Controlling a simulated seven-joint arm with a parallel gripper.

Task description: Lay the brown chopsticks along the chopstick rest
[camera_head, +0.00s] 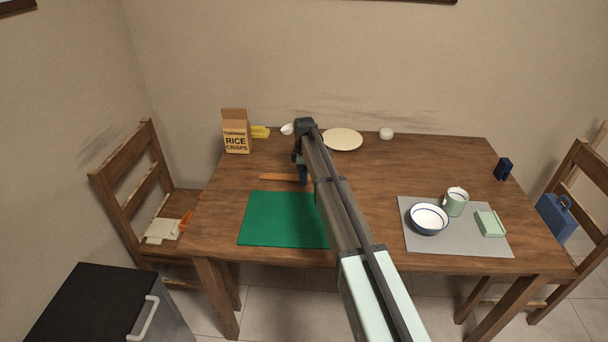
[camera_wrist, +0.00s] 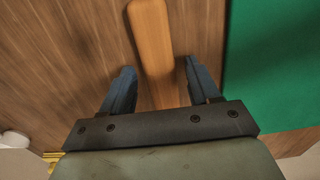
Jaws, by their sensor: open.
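The brown chopsticks (camera_head: 277,178) appear as one flat orange-brown strip on the wooden table, just behind the green mat. In the wrist view the strip (camera_wrist: 151,40) runs between my gripper's two blue fingers, with a gap on each side. My gripper (camera_head: 303,177) is open, pointing down at the strip's right end; it also shows in the wrist view (camera_wrist: 158,68). My arm hides part of the strip's surroundings. A pale green ridged rectangular piece (camera_head: 490,223) on the grey mat may be the chopstick rest; I cannot tell for sure.
The green mat (camera_head: 275,222) lies in front of the strip. A bowl (camera_head: 428,220) and cup (camera_head: 456,203) stand on the grey mat (camera_head: 425,245). A cereal box (camera_head: 237,138), plate (camera_head: 342,139) and dark blue object (camera_head: 503,169) are farther out. The table's middle right is clear.

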